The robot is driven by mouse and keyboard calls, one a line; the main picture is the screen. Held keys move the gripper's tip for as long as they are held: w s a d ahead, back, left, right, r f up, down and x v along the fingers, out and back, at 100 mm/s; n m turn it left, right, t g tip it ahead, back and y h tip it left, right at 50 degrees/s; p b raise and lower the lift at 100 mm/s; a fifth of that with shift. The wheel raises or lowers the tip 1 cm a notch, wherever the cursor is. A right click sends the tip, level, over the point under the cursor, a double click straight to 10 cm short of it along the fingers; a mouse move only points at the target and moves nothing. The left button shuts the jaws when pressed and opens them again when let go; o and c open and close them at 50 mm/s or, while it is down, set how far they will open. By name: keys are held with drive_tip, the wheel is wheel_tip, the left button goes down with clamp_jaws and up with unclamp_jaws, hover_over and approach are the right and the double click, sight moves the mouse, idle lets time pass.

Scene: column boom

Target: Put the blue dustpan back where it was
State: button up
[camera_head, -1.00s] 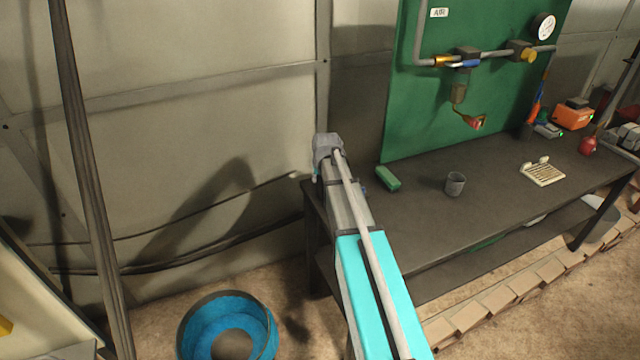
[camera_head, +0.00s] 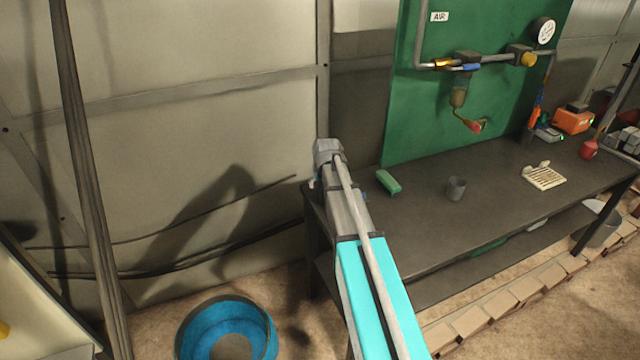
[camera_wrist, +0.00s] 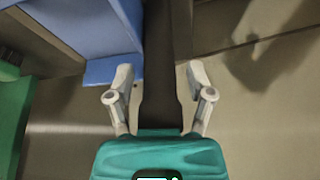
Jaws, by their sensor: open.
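In the wrist view, a blue object (camera_wrist: 100,35) with flat faces and a paler blue lower edge fills the upper left; it looks like the blue dustpan, cut off by the frame. A dark bar (camera_wrist: 160,70) runs down between my fingers; I cannot tell whether it is the dustpan's handle. My gripper (camera_wrist: 158,80) is open, its two pale fingers apart on either side of this bar. In the head view my gripper (camera_head: 325,180) is at the left end of the workbench (camera_head: 440,225), mostly hidden by my arm. The dustpan is not clear there.
A green block (camera_head: 388,181) and a grey cup (camera_head: 456,188) stand on the bench right of my arm. A green panel (camera_head: 410,110) with air pipes rises behind it. A blue tub (camera_head: 190,340) is on the floor, lower left. A dark post (camera_head: 85,180) stands at left.

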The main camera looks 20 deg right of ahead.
drive_tip(key=shift+r, duration=0.2)
drive_tip(key=p+v, duration=1.1)
drive_tip(key=shift+s+r, duration=0.15)
drive_tip(key=shift+r, duration=0.25)
idle(0.3)
idle(0.6)
drive_tip(key=s+a+g, duration=0.2)
drive_tip(key=s+a, duration=0.5)
drive_tip(key=s, duration=0.4)
drive_tip(key=s+a+f+n+g, duration=0.1)
drive_tip(key=s+a+g, duration=0.1)
drive_tip(key=s+a, duration=0.6)
drive_tip(key=s, duration=0.2)
drive_tip(key=shift+s+f+g+y, duration=0.2)
drive_tip(key=shift+s+g+y, duration=0.1)
drive_tip(key=shift+s, duration=0.1)
drive_tip(key=shift+f+b, duration=1.2)
drive_tip(key=shift+f, duration=0.15)
